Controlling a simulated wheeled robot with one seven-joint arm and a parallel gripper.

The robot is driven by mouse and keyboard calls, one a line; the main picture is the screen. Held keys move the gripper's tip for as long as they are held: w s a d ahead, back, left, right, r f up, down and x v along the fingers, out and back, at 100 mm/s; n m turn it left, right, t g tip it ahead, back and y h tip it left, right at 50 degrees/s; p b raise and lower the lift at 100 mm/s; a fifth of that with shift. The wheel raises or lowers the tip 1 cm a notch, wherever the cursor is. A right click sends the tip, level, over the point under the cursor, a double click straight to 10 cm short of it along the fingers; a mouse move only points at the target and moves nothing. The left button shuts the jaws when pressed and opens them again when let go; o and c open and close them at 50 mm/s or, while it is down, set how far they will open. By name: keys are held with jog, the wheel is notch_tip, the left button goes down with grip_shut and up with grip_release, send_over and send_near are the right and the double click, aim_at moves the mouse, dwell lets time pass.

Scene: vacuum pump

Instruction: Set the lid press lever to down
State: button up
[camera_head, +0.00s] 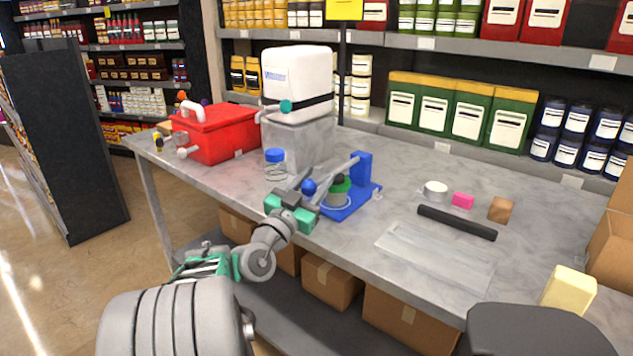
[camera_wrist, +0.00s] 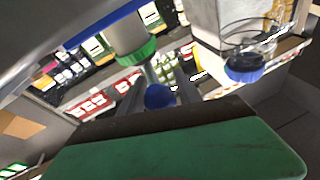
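The blue lid press (camera_head: 361,168) stands near the front edge of the grey table. A pale jar with a green lid (camera_head: 341,184) sits on its base; the lid also shows in the wrist view (camera_wrist: 138,54), which looks upside down. The grey lever (camera_head: 341,168) slopes from the post down toward its blue ball knob (camera_head: 309,187). My gripper (camera_head: 308,189) is at the knob, fingers apart on either side of it. In the wrist view the knob (camera_wrist: 160,97) lies between the fingertips; whether they touch it I cannot tell.
A blue-capped clear jar (camera_head: 275,163) stands close left of my gripper, with a white-topped machine (camera_head: 297,90) behind. A red box (camera_head: 215,133) is farther left. A black bar (camera_head: 456,222), pink block (camera_head: 463,200) and clear tray (camera_head: 435,257) lie to the right.

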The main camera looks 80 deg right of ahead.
aim_at(305, 194)
jog(key=shift+o, duration=1.1)
jog(key=b+v, duration=0.1)
jog(key=v, duration=0.6)
jog(key=shift+w+a+f+b, duration=0.1)
jog(key=shift+a+f+b, duration=0.05)
jog(key=shift+a+b, duration=0.2)
